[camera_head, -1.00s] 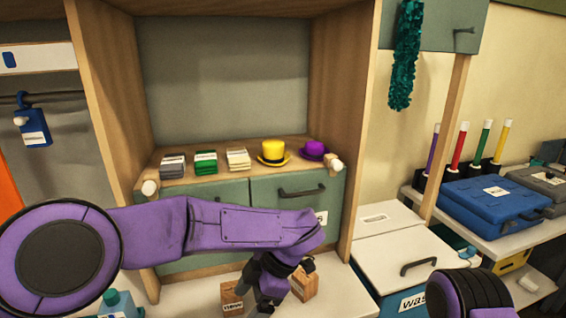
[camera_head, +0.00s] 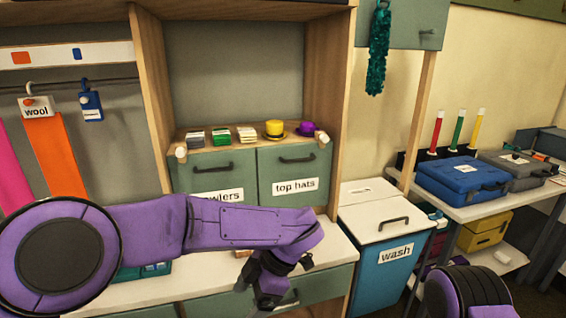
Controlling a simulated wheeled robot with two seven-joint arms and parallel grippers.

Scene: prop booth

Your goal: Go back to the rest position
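My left arm crosses the lower left of the head view, bent, with its gripper (camera_head: 266,290) hanging down in front of the lower drawer of the cabinet. The dark fingers are small and partly hidden, so I cannot tell if they are open or shut. I see nothing clearly held in them. Only a purple rounded part of my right arm shows at the lower right edge. My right gripper is out of view.
A yellow hat (camera_head: 274,129) and a purple hat (camera_head: 306,128) stand on the cabinet shelf, above a closed "top hats" drawer (camera_head: 294,172). A blue "wash" bin (camera_head: 380,277) stands right of the cabinet. A blue case (camera_head: 462,180) lies on the right-hand table.

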